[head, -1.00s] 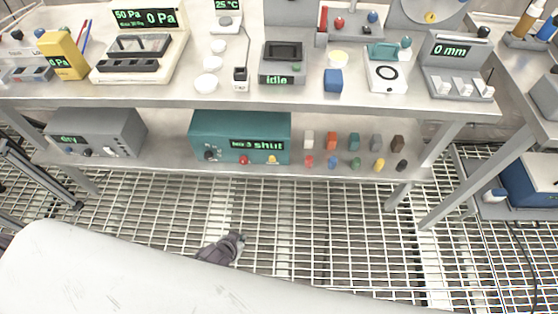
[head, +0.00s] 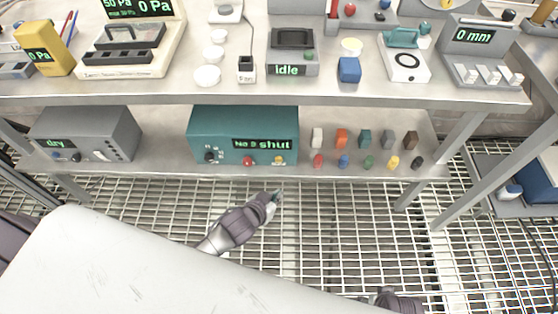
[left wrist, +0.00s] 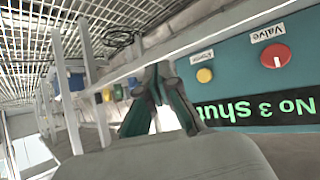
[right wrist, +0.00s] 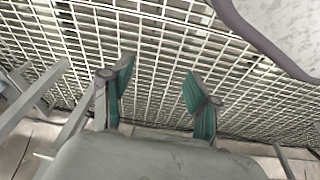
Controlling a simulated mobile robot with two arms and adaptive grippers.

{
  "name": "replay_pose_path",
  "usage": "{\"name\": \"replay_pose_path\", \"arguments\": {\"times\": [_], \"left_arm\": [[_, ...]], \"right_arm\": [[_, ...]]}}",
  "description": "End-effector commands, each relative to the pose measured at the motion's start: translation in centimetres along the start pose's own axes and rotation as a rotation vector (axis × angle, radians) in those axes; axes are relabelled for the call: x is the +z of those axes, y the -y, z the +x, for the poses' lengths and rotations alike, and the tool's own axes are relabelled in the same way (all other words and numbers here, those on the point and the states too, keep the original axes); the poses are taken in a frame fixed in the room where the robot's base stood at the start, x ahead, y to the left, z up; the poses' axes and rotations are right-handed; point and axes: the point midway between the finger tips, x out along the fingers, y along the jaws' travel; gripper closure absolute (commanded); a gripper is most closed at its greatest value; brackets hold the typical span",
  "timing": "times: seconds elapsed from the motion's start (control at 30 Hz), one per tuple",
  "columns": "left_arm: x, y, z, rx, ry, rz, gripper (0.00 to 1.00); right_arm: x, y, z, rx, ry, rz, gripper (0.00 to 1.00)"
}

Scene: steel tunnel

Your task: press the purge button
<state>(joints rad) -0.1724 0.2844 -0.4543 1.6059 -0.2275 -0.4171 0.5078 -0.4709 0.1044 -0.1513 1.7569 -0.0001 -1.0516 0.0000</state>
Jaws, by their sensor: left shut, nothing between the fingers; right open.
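A teal box (head: 225,122) stands on the lower shelf, its display reading "No 3 shut". A red button (head: 248,161) and a yellow button (head: 279,160) sit low on its front. In the left wrist view the red button (left wrist: 275,56) is labelled "Valve"; the label by the yellow button (left wrist: 204,75) is too small to read surely. My left gripper (head: 273,198) is shut and empty, in front of and below the box, apart from both buttons. Its fingertips (left wrist: 158,68) show left of the yellow button in its wrist view. My right gripper (right wrist: 157,75) is open and empty above the floor grating.
The lower shelf (head: 350,172) has a front edge near my left gripper. Small coloured blocks (head: 341,138) and pegs stand right of the box. A grey box (head: 85,135) reading "dry" is at left. The upper bench (head: 200,98) overhangs the shelf. The grating (head: 330,230) is clear.

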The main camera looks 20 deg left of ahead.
Motion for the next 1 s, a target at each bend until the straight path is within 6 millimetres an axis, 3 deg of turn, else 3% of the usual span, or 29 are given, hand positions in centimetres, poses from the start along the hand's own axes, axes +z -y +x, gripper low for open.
{"name": "replay_pose_path", "arguments": {"times": [0.17, 0.6, 1.0], "left_arm": [[-0.7, 0.7, 1.1, 0.0, -0.003, 0.002, 1.0], [-3.0, 3.2, 4.4, -0.001, 0.0, 0.003, 1.0], [-4.3, 4.4, 6.0, -0.001, 0.001, 0.001, 1.0]], "right_arm": [[-0.8, -0.1, -1.2, 0.001, -0.011, 0.002, 0.4], [-2.8, -0.4, -7.1, 0.007, -0.043, 0.007, 0.4], [-3.0, -0.4, -8.1, 0.008, -0.046, 0.008, 0.4]]}}
